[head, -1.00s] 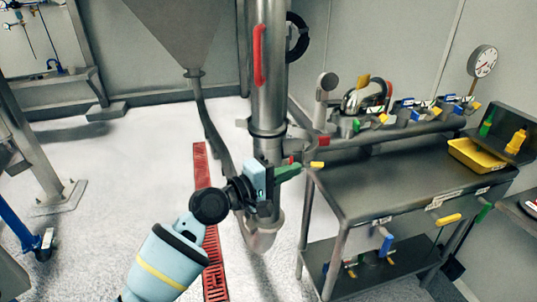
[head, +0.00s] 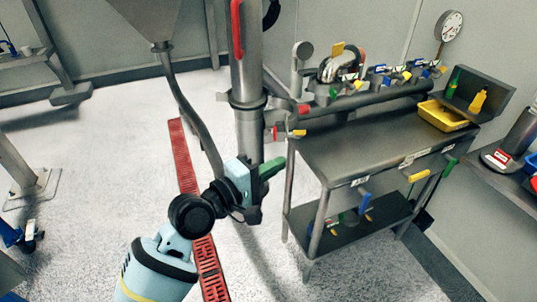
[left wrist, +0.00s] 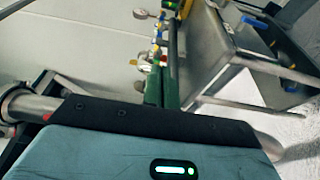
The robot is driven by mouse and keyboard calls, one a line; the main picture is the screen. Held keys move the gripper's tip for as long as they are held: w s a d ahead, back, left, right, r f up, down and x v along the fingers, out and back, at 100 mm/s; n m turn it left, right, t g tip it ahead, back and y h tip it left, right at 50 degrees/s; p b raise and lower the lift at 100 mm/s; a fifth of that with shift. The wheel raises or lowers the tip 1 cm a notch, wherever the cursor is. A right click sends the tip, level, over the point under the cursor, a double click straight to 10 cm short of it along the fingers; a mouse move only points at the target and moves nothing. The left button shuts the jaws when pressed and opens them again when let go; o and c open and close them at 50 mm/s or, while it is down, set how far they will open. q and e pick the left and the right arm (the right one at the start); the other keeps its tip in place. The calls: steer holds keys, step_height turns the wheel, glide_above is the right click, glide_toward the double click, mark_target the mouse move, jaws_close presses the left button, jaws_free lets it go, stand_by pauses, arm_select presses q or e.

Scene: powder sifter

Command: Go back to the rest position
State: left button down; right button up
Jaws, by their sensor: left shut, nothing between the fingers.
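My left gripper (head: 272,168) has green fingers and shows near the middle of the head view, in front of the lower part of the steel sifter pipe (head: 247,80). Its fingers are together with nothing between them. In the left wrist view the green fingers (left wrist: 162,85) lie side by side and point toward the valves and the wall. My right gripper is not in view.
A steel cart (head: 375,145) with coloured valves and a yellow tray (head: 442,116) stands to the right. A grey hopper (head: 150,15) with a hose hangs at upper left. A red floor grate (head: 181,155) runs below. Open floor lies left of the grate.

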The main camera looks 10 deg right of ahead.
arm_select(q)
steer(key=shift+s+d, duration=0.15)
steer(key=shift+s, duration=0.2)
steer(key=s+a+f+m+t+y, duration=0.1)
steer(key=s+a+f+y, duration=0.2)
steer(key=a+f, duration=0.35)
steer(key=s+a+f+y, duration=0.2)
steer(key=s+a+f, duration=0.15)
steer(key=f, duration=0.55)
steer(key=s+a+f+m+t+y, duration=0.1)
steer(key=s+a+f+y, duration=0.25)
steer(key=f, duration=0.45)
steer(key=s+a+f+m+g+y, duration=0.1)
steer(key=s+a+f+m, duration=0.1)
steer(key=s+a+f, duration=0.2)
steer(key=s+a+f+m+g+y, duration=0.1)
steer(key=s+a+f, duration=0.3)
steer(key=s, duration=0.6)
steer(key=s+a+f+m+g+y, duration=0.1)
steer(key=s+a+f+m+y, duration=0.1)
steer(key=s, duration=0.5)
steer(key=a+f+m, duration=0.1)
steer(key=a+f, duration=0.1)
steer(key=a, duration=0.1)
steer(key=shift+s+a+m, duration=0.15)
steer(key=shift+a+m, duration=0.15)
steer(key=shift+y, duration=0.25)
